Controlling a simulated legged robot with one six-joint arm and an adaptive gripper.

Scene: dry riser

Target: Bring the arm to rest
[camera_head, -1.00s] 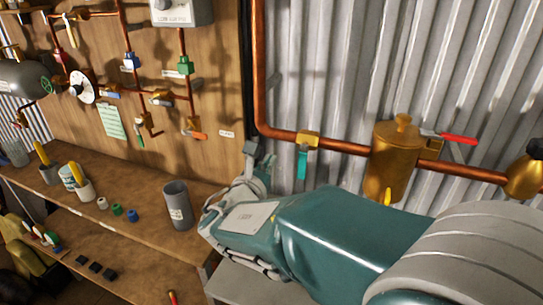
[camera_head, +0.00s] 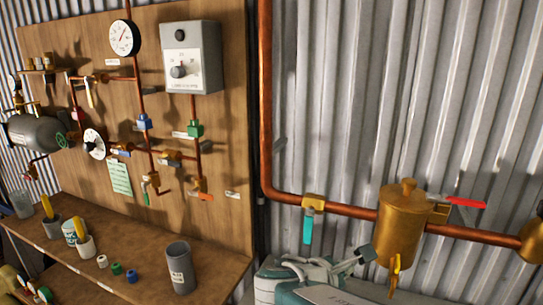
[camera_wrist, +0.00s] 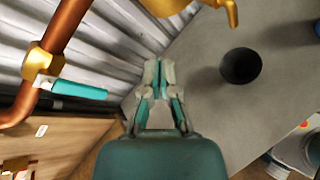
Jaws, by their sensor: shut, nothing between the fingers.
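My gripper (camera_wrist: 160,78) shows in the wrist view with its grey and teal fingers together and nothing between them. It is in front of the corrugated wall and the edge of a grey surface (camera_wrist: 210,100); I cannot tell its height above that surface. In the head view my teal and grey arm (camera_head: 300,285) is low at the bottom edge, below the copper pipe. The gripper's fingertips are not clear in the head view.
A teal-handled valve (camera_head: 308,222) and a brass canister (camera_head: 400,225) with a red lever (camera_head: 466,203) sit on the copper pipe close above my arm. A grey cup (camera_head: 179,268) stands on the wooden bench (camera_head: 150,245). A dark round object (camera_wrist: 241,66) is on the grey surface.

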